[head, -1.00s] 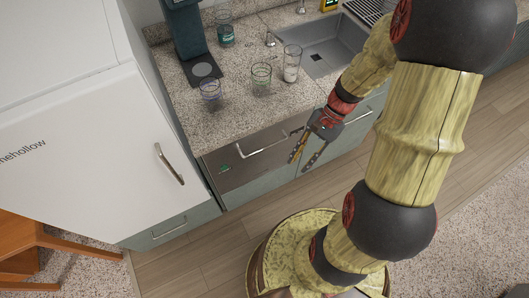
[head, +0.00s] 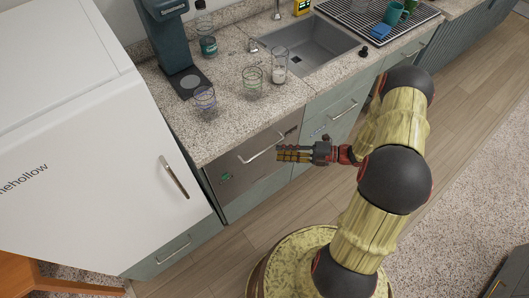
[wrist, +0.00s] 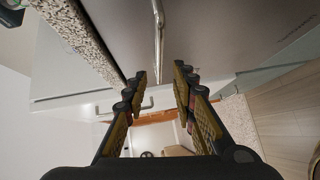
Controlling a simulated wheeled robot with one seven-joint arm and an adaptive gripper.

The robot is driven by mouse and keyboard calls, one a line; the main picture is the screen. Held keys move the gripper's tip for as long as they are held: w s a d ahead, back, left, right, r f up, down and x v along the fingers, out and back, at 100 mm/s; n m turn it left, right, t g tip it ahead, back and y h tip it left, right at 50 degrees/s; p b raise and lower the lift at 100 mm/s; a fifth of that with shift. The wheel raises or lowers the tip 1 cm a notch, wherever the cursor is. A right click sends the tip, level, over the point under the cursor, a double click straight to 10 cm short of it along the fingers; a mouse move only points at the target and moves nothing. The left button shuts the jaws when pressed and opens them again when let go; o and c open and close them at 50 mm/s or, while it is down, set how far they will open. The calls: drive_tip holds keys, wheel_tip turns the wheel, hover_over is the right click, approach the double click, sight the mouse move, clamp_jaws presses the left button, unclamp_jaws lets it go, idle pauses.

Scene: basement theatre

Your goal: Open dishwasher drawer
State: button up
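The dishwasher drawer (head: 222,178) has a steel front and is shut, flush under the counter. Its bar handle (head: 262,146) runs across the upper front. My gripper (head: 279,153) points left, close to the right end of the handle. In the wrist view my gripper (wrist: 160,72) is open, with its two padded fingers apart and nothing held. There the handle (wrist: 158,28) lines up with the gap between the fingertips, along the steel front (wrist: 225,30). I cannot tell whether the fingers touch it.
A white fridge (head: 95,160) stands to the left. Glasses (head: 253,82) and a teal coffee machine (head: 173,40) stand on the speckled counter (head: 230,125). The sink (head: 312,52) and a drying rack (head: 375,20) are to the right. Wooden floor (head: 290,205) is clear before the drawer.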

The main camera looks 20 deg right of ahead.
sight(264, 151)
drive_tip(key=shift+m, duration=0.3)
drive_tip(key=b+x, duration=0.2)
drive_tip(key=x, duration=0.6)
drive_tip(key=shift+s, duration=0.1)
drive_tip(key=shift+r, duration=0.1)
drive_tip(key=shift+c, duration=0.8)
clamp_jaws()
